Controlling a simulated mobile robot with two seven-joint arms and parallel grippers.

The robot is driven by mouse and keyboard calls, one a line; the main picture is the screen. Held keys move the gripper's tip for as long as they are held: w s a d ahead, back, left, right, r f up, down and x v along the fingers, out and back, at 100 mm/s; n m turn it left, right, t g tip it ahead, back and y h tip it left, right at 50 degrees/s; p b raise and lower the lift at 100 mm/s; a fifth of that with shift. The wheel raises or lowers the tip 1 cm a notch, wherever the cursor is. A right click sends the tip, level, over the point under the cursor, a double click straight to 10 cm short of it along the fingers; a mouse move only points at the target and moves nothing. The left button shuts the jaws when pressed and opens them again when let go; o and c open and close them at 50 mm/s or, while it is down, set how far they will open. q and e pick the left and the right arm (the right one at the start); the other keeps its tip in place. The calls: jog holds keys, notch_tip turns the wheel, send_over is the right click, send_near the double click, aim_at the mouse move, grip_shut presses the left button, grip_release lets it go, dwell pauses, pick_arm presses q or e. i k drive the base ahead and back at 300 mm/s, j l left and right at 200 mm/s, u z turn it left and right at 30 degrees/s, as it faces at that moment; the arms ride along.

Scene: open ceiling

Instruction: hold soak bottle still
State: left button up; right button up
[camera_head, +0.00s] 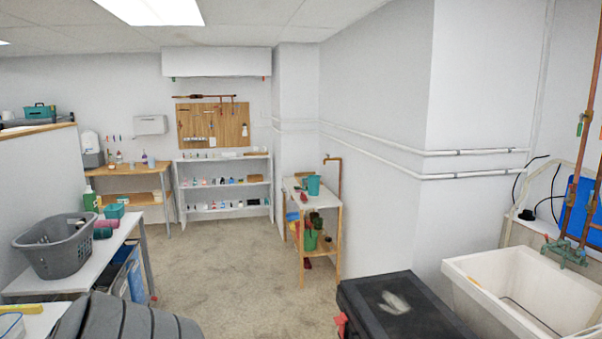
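Neither of my grippers is in view. No bottle can be made out for certain as the soak bottle. A green bottle with a pale top (90,199) stands upright at the left, behind the grey laundry basket. Several small bottles, too small to tell apart, stand on the white wall shelf (224,184) at the back. Nothing is seen touching the green bottle.
A grey laundry basket (62,246) sits on a white table at left. A wooden cart (301,252) with a teal pitcher (313,185) stands mid-room. A black-lidded bin (400,308) and white sink (520,294) are at right. The middle floor is clear.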

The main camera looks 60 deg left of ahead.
aim_at(111, 161)
jog(key=i+j+u, duration=0.15)
jog(key=j+u, duration=0.35)
jog(key=j, duration=0.15)
jog(key=i+j+u, duration=0.25)
jog(key=j+u, duration=0.2)
jog(key=j, duration=0.15)
jog(key=i+j+u, duration=0.35)
jog(key=j+u, duration=0.15)
jog(key=i+j+u, duration=0.55)
jog(key=i+u, duration=0.4)
jog(key=i+j+u, duration=0.1)
jog(key=i, duration=2.3)
jog(key=i+l+u, duration=0.15)
jog(key=i, duration=2.25)
jog(key=i+j+u, duration=0.1)
jog(key=i+u, duration=0.6)
jog(key=i, duration=0.15)
jog(key=i+l+u, duration=0.2)
jog(key=i+u, duration=0.15)
jog(key=i+j+u, duration=0.2)
jog(key=i, duration=0.4)
jog(key=i+j+u, duration=0.15)
jog(key=i, duration=0.5)
